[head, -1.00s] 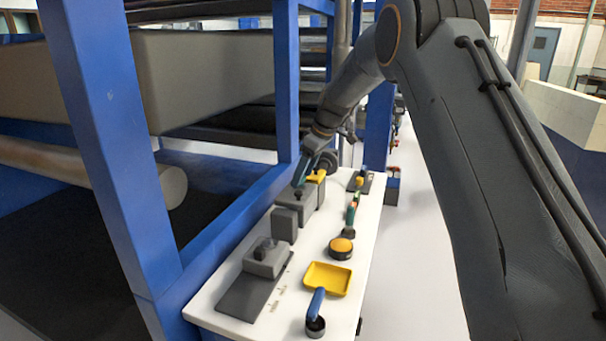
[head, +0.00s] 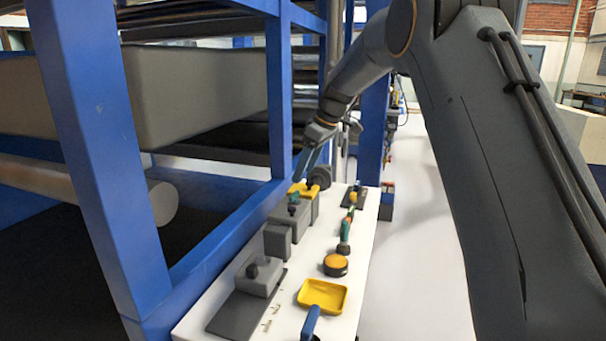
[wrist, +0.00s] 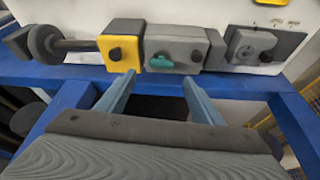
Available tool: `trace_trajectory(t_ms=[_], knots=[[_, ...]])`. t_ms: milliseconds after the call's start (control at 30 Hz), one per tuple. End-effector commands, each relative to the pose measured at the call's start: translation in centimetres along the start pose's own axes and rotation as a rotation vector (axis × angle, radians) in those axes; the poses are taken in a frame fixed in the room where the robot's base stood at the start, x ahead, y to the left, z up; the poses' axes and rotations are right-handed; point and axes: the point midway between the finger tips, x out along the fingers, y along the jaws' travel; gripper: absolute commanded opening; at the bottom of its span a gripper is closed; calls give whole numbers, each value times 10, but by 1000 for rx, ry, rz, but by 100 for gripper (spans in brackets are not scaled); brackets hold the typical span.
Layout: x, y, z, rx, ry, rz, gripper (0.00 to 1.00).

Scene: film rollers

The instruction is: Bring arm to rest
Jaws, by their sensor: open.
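My arm reaches from the right of the head view over the white bench panel. My gripper (head: 310,165) is open and empty, a little above the far end of the panel. In the wrist view my gripper (wrist: 157,92) shows two blue fingers spread apart with nothing between them. Beyond the fingertips are a yellow block with a black knob (wrist: 124,48) and a grey box with a green knob (wrist: 175,50). I cannot tell from the wrist view whether a fingertip touches the yellow block.
The white panel (head: 240,318) carries a yellow tray (head: 322,295), an orange button (head: 336,264) and a grey block on a dark plate (head: 262,275). A blue frame post (head: 100,150) and rollers stand left. White floor (head: 415,230) is clear right of the panel.

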Motion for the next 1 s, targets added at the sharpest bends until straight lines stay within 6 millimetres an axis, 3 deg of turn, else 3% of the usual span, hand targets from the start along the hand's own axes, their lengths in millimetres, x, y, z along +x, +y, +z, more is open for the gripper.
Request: trace_trajectory(t_ms=[267,467,667,867,1000], knots=[[0,0,0,0,0,0,61],[-1,-23,35,129,-49,8,61],[-1,-77,108,377,-139,40,61],[-1,-154,196,644,-231,93,61],[0,-216,257,815,-284,136,61]])
